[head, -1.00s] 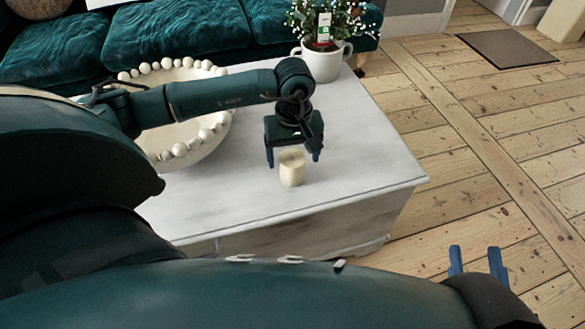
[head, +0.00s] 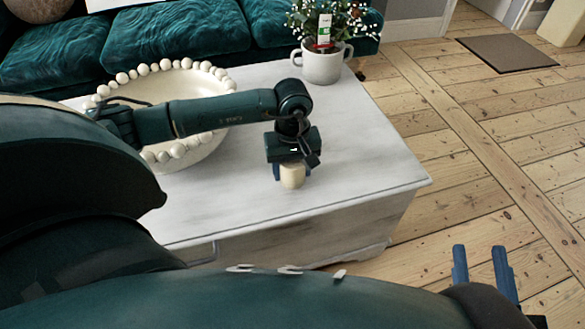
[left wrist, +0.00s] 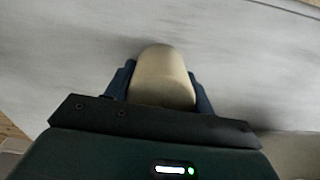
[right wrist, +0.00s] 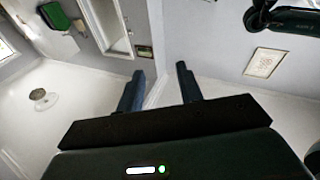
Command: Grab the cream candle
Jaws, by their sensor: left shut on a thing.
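The cream candle (head: 292,177) is over the front right part of the white table (head: 370,165). My left gripper (head: 291,174) is above it with its blue fingers on either side, shut on the candle. In the left wrist view the candle (left wrist: 162,76) stands between the two fingers of the left gripper (left wrist: 160,88). I cannot tell whether its base touches the table top. My right gripper (head: 482,268) is at the lower right over the floor. It is open and empty, and its spread fingers show in the right wrist view (right wrist: 159,92).
A cream bowl with a beaded rim (head: 205,137) stands on the table, partly behind my left arm. A white pot (head: 322,66) with a flowering plant (head: 340,22) stands at the table's back. A green sofa (head: 180,40) is behind. Bare floorboards (head: 480,150) lie to the right.

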